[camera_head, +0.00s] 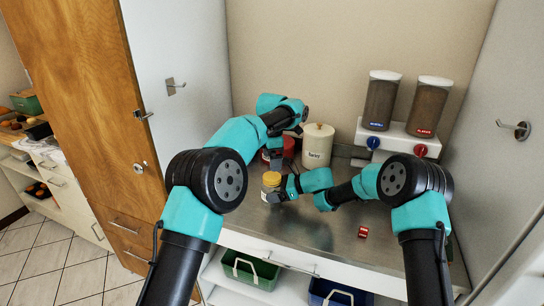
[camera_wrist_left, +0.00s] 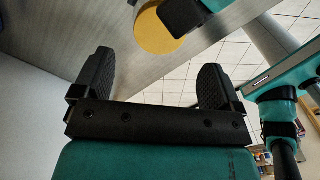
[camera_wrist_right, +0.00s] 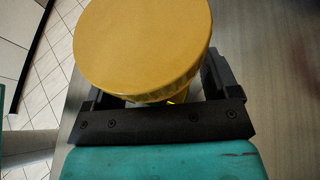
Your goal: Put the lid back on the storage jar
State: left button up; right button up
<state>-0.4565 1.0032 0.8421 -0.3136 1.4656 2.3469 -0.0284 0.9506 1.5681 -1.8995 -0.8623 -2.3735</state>
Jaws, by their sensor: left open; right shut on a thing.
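A small jar with a round yellow lid (camera_head: 271,179) is near the front left of the counter. My right gripper (camera_head: 279,194) is shut on the jar, below the lid. In the right wrist view the lid (camera_wrist_right: 142,42) is large, with a ridged rim, and hides most of the jar and the fingertips. It appears to sit on the jar; whether it is seated fully I cannot tell. My left gripper (camera_head: 275,160) is open and empty, behind the jar. In the left wrist view its fingers (camera_wrist_left: 154,85) are apart, and the yellow lid (camera_wrist_left: 157,27) lies beyond them.
A red-topped container (camera_head: 289,147) stands close behind my left gripper. A cream canister (camera_head: 318,146) with a knobbed lid stands to its right. Two dispensers (camera_head: 381,100) (camera_head: 431,106) stand at the back right. A small red item (camera_head: 363,232) lies on the otherwise clear front right counter.

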aim_at(272, 176)
pick_arm(q)
jog(key=shift+r+n, duration=0.5)
jog(key=shift+n, duration=0.5)
jog(key=shift+f, duration=0.1)
jog(key=shift+f, duration=3.9)
jog(key=shift+c, duration=0.4)
jog(key=c, duration=0.9)
jog(key=shift+o, duration=0.2)
jog(key=m, duration=0.6)
jog(key=shift+m, duration=0.3)
jog(key=shift+s, duration=0.1)
